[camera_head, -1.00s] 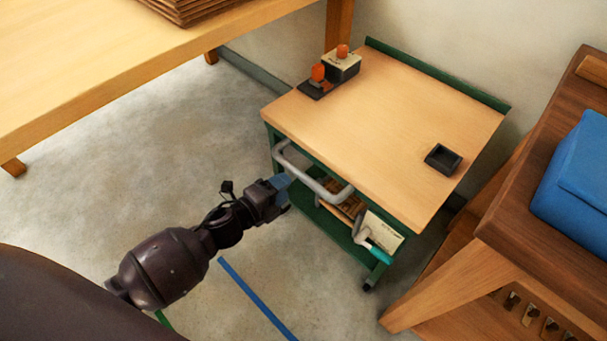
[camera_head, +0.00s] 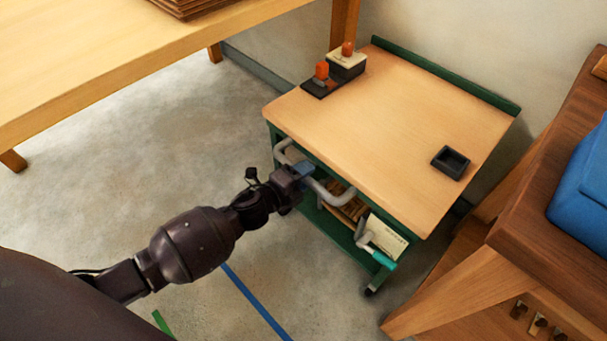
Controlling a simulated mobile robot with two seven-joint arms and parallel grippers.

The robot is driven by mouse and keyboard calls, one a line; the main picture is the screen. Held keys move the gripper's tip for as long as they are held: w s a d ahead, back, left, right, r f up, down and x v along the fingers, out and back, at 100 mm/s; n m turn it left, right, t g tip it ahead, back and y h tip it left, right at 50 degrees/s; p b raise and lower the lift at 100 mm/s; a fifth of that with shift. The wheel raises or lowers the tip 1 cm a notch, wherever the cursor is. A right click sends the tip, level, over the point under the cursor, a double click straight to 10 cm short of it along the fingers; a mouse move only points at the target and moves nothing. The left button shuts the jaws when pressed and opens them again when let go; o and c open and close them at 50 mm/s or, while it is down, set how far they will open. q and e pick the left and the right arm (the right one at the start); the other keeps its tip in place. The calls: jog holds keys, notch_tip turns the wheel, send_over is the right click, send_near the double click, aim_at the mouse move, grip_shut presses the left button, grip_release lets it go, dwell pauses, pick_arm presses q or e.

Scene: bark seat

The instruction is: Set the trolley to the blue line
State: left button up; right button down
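The trolley (camera_head: 400,125) has a pale wooden top, a green frame and a grey bar handle (camera_head: 335,196) on its near side. It stands against the wall. The blue line (camera_head: 254,301) is on the floor in front of the trolley, partly hidden by my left arm. My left gripper (camera_head: 303,170) is at the handle, its bluish fingertips overlapping the middle of the bar. Whether the fingers are open or closed around the bar cannot be made out. My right gripper is out of view.
Orange-topped items (camera_head: 347,62) and a small black tray (camera_head: 450,162) sit on the trolley top. A wooden bench (camera_head: 510,240) with a blue box (camera_head: 585,190) stands close on the right. A table (camera_head: 100,60) is at the upper left. A green line (camera_head: 162,322) is on the floor.

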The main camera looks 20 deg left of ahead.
pick_arm(q)
grip_shut()
jog(key=shift+s, duration=0.15)
jog(key=f+p+v, duration=0.1)
jog(key=f+v, duration=0.1)
jog(key=v, duration=1.2)
jog(key=s+f+v, duration=0.1)
jog(key=f+v, duration=0.2)
jog(key=v, duration=1.2)
jog(key=shift+a+f+p, duration=0.3)
jog(key=shift+p, duration=0.05)
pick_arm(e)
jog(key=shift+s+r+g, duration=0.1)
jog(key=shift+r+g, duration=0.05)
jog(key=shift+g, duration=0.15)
pick_arm(q)
jog(key=shift+s, duration=0.15)
jog(key=shift+o, duration=0.7)
grip_release()
